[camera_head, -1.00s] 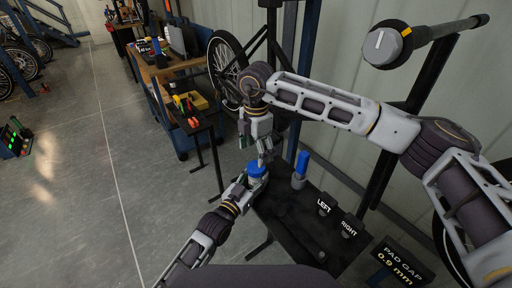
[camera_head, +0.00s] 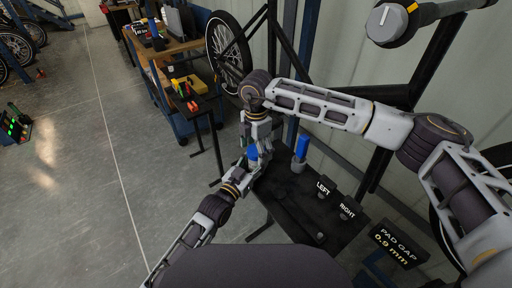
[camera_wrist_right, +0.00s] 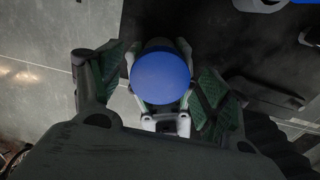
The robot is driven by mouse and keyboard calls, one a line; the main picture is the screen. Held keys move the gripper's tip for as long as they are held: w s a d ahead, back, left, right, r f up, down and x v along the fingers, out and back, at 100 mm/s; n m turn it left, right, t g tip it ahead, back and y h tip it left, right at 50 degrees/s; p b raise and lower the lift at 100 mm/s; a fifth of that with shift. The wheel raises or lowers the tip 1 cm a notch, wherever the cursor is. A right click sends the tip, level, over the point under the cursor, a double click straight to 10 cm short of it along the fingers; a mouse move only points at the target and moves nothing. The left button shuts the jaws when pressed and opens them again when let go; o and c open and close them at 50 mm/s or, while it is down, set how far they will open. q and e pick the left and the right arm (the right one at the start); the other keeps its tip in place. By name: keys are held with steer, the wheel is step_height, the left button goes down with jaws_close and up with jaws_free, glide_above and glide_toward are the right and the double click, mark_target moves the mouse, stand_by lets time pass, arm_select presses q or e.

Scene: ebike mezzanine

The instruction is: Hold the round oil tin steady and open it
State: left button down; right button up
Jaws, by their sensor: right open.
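The round oil tin shows as a blue round lid (camera_wrist_right: 161,78) in the right wrist view. In the head view a patch of its blue (camera_head: 252,152) shows between my grippers. My right gripper (camera_head: 258,147) points down over the lid. Its two green-padded fingers stand open on either side of the lid in the wrist view, with gaps on both sides. My left gripper (camera_head: 244,168) reaches in from the left, low at the tin. Its pale fingers flank the tin below the lid in the wrist view and look closed on its body, which is mostly hidden.
The tin is at the far end of a black bench (camera_head: 290,205). A blue-topped bottle (camera_head: 301,150) stands to its right. LEFT (camera_head: 323,187) and RIGHT (camera_head: 347,210) labels and a PAD GAP 0.9 mm sign (camera_head: 393,247) are nearer. A bike wheel (camera_head: 228,55) stands behind.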

steer(key=c, duration=1.1)
